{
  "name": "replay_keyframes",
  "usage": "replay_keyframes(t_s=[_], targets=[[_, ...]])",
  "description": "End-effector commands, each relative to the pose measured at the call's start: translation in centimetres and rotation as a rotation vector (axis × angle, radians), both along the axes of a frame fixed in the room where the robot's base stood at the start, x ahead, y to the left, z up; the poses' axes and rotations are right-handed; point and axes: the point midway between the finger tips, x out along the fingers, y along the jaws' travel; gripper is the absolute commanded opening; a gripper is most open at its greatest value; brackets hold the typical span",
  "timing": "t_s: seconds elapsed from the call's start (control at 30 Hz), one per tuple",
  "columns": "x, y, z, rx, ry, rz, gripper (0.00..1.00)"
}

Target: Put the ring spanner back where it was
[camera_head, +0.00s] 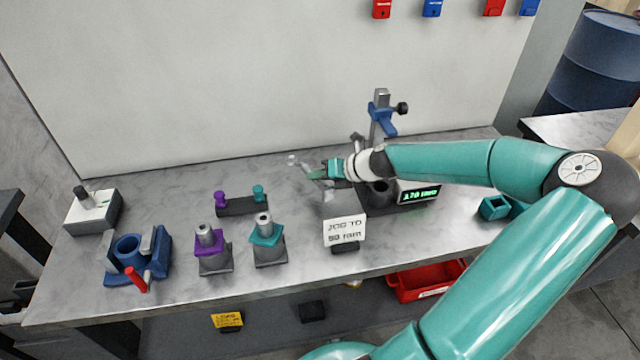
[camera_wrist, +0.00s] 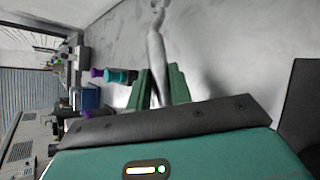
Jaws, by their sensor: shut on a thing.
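The ring spanner (camera_wrist: 156,50) is a slim pale grey tool in the wrist view, running up from between my green fingers. In the head view its pale end (camera_head: 293,159) shows left of my gripper (camera_head: 318,174), over the back of the bench. My gripper is shut on the spanner, and the fingers (camera_wrist: 160,88) hide part of it. A shadow lies on the bench beside it in the wrist view. I cannot tell whether the spanner touches the bench.
A dark rack with purple and teal knobs (camera_head: 240,206) stands left of my gripper. Purple (camera_head: 208,246) and teal (camera_head: 267,239) fixtures and a sign (camera_head: 344,231) stand in front. A blue-clamped post (camera_head: 381,118) and green display (camera_head: 420,194) are close on the right.

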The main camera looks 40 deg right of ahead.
Motion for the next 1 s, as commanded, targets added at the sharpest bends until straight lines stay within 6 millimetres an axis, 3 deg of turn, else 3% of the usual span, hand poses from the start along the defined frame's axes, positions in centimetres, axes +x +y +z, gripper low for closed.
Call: replay_keyframes(t_s=[0.2,0.6,0.63,0.73,1.0], targets=[[0.0,0.0,-2.8,0.004,-0.001,-0.001,0.0],[0.0,0.0,-3.3,0.0,-0.001,-0.001,0.0],[0.0,0.0,-3.4,0.001,0.0,-0.001,0.23],[0.0,0.0,-3.4,0.0,-0.001,-0.001,0.43],[0.0,0.0,-3.3,0.0,-0.001,-0.001,0.43]])
